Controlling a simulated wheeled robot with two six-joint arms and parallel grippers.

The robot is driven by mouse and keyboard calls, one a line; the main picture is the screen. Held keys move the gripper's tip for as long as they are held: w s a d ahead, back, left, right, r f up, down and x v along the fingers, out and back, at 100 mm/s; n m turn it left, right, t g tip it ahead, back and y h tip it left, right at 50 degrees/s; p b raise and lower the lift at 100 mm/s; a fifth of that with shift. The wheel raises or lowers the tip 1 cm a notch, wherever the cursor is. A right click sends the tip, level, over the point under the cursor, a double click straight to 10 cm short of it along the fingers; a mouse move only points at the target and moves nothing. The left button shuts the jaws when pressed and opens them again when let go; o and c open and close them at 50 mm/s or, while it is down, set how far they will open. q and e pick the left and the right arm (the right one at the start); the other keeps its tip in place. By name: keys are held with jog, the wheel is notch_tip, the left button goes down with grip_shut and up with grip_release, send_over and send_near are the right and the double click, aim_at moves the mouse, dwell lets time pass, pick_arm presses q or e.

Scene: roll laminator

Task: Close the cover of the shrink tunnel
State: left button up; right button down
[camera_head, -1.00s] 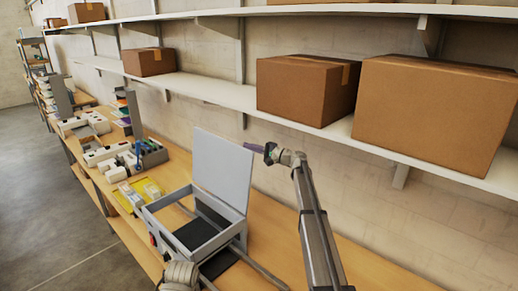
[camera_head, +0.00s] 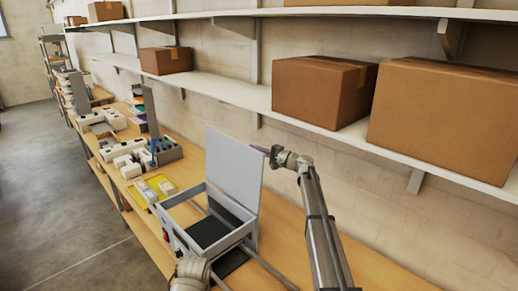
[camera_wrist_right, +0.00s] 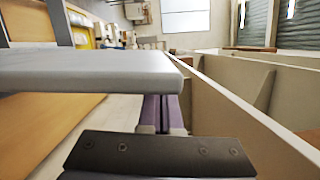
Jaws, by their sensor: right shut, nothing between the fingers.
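The shrink tunnel (camera_head: 178,229) is a grey open box frame on the wooden bench. Its cover (camera_head: 233,170) is a flat pale grey panel, standing nearly upright along the wall side. My right gripper (camera_head: 265,151) is shut and empty at the cover's upper right corner, on the wall side. In the right wrist view the cover (camera_wrist_right: 90,72) crosses as a wide pale slab and hides the tips of the purple fingers (camera_wrist_right: 164,112). Whether they touch it I cannot tell.
A shelf (camera_head: 225,88) with cardboard boxes (camera_head: 318,92) runs along the wall above my right arm. Yellow trays (camera_head: 150,187) and white devices (camera_head: 128,158) stand on the bench beyond the tunnel. Bare bench (camera_head: 290,228) lies right of the tunnel.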

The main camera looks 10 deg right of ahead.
jog(key=s+a+n, duration=0.2)
jog(key=s+a, duration=0.6)
jog(key=a, duration=0.4)
jog(key=n+h+b, duration=0.3)
jog(key=n+b, duration=0.6)
jog(key=b, duration=0.2)
send_over(193, 243)
jog(key=w+d, duration=0.2)
jog(key=d, duration=0.1)
notch_tip(193, 243, down, 15)
jog(key=a+f+n+b, duration=0.1)
jog(key=f+b, duration=0.1)
jog(key=f, duration=0.1)
jog(key=s+a+f+n+h+b, duration=0.1)
jog(key=f+n+b, duration=0.1)
jog(key=f+b, duration=0.1)
jog(key=f+n+b, duration=0.1)
jog(key=f+b, duration=0.1)
jog(key=f, duration=0.1)
jog(key=shift+s+a+n+h, duration=0.2)
jog(key=shift+a+n+h, duration=0.1)
jog(key=shift+a+n, duration=0.1)
jog(key=shift+a+f+n+h+b, duration=0.1)
jog(key=shift+f+n+h+b, duration=0.2)
jog(key=shift+f+n+b, duration=0.6)
jog(key=shift+s, duration=0.1)
jog(key=shift+s+f, duration=0.1)
